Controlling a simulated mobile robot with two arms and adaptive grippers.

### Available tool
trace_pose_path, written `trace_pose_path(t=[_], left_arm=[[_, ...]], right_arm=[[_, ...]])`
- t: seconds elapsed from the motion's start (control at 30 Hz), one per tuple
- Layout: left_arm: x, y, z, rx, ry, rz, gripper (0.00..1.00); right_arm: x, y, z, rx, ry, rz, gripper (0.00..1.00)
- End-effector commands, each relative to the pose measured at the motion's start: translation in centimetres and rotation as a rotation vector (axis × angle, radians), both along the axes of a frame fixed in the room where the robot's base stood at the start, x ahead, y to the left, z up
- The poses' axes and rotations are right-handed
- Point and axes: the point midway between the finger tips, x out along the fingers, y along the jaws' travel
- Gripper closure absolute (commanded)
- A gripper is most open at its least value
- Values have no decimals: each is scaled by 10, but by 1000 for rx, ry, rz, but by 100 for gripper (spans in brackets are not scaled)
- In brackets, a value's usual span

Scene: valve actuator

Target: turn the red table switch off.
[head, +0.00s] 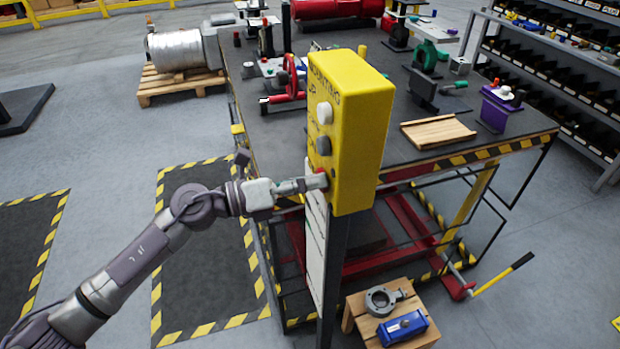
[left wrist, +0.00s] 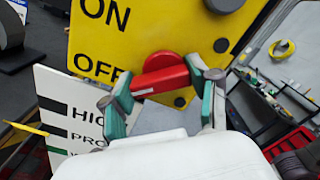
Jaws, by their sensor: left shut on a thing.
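The yellow control box (head: 345,130) stands on a post at the table's near edge, with a white and a grey button on its face. The red switch (left wrist: 162,76) is on the lower part of this box. In the left wrist view it is a red bar handle on a round red base, beside the "OFF" lettering, with "ON" printed above. My left gripper (head: 318,182) is at the box's lower face, its fingers (left wrist: 162,97) shut on the two ends of the red handle. In the head view the gripper mostly hides the switch. My right gripper is in neither view.
A small wooden stool (head: 360,318) with parts stands below right. The floor left of the table is mostly open.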

Motion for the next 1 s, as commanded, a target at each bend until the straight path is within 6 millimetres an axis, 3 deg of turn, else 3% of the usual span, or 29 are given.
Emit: trace_pose_path(t=[0.33,0.37,0.5,0.83,1.0], left_arm=[[1,1,0,0,0,3,75],[1,1,0,0,0,3,35],[1,1,0,0,0,3,15],[0,2,0,0,0,1,15],[-6,21,-1,3,3,4,15]], right_arm=[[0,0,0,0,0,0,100],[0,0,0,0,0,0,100],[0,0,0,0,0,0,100],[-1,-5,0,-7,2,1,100],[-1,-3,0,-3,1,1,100]])
